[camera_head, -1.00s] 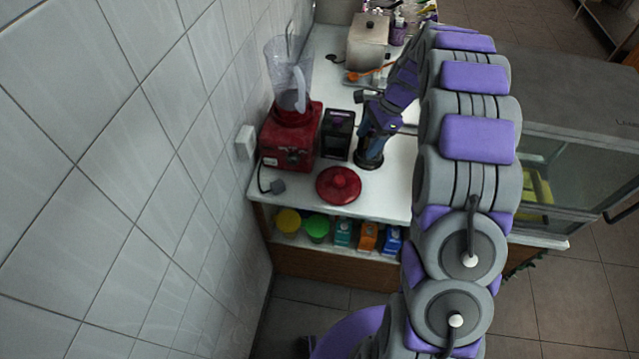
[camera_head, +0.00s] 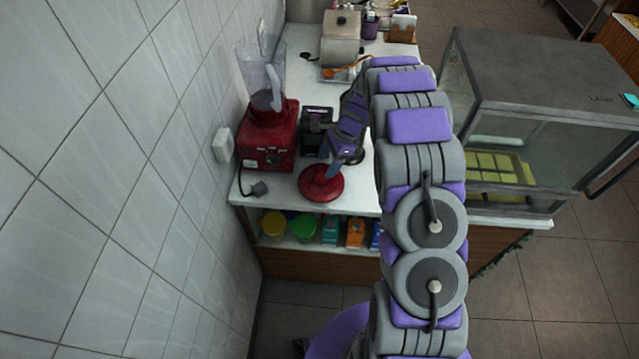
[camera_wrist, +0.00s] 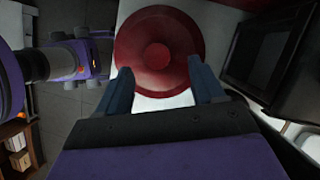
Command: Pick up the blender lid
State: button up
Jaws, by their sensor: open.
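The blender lid is a round red disc with a raised knob. In the head view the lid (camera_head: 314,190) lies flat near the front edge of the white counter, in front of the red blender (camera_head: 268,138). In the wrist view the lid (camera_wrist: 160,30) is at the top centre, its knob just beyond and between the fingertips. My gripper (camera_wrist: 158,82) is open and empty, with one blue finger on each side. In the head view my gripper (camera_head: 331,172) is over the lid and hides part of it. I cannot tell whether it touches.
A black box (camera_head: 314,122) stands beside the blender, close to my gripper. The blender's plug (camera_head: 259,189) lies left of the lid. A shelf under the counter holds colored tubs (camera_head: 303,228) and cartons. A glass display case (camera_head: 530,120) stands right. A tiled wall is left.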

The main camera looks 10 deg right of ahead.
aim_at(321, 176)
jog(key=shift+s+d+f, duration=0.1)
jog(key=shift+d+f, duration=0.2)
jog(key=shift+f, duration=0.05)
jog(key=x, duration=0.2)
jog(key=b+x, duration=0.1)
jog(key=x, duration=0.1)
jog(key=shift+s+a+f, duration=0.15)
jog(key=shift+s+a, duration=0.05)
jog(key=shift+a, duration=0.2)
jog(key=shift+a+f, duration=0.15)
jog(key=shift+a, duration=0.05)
jog(key=shift+d, duration=0.4)
jog(key=c, duration=0.6)
jog(key=shift+a, duration=0.3)
jog(key=c, duration=0.5)
jog(key=shift+c, duration=0.2)
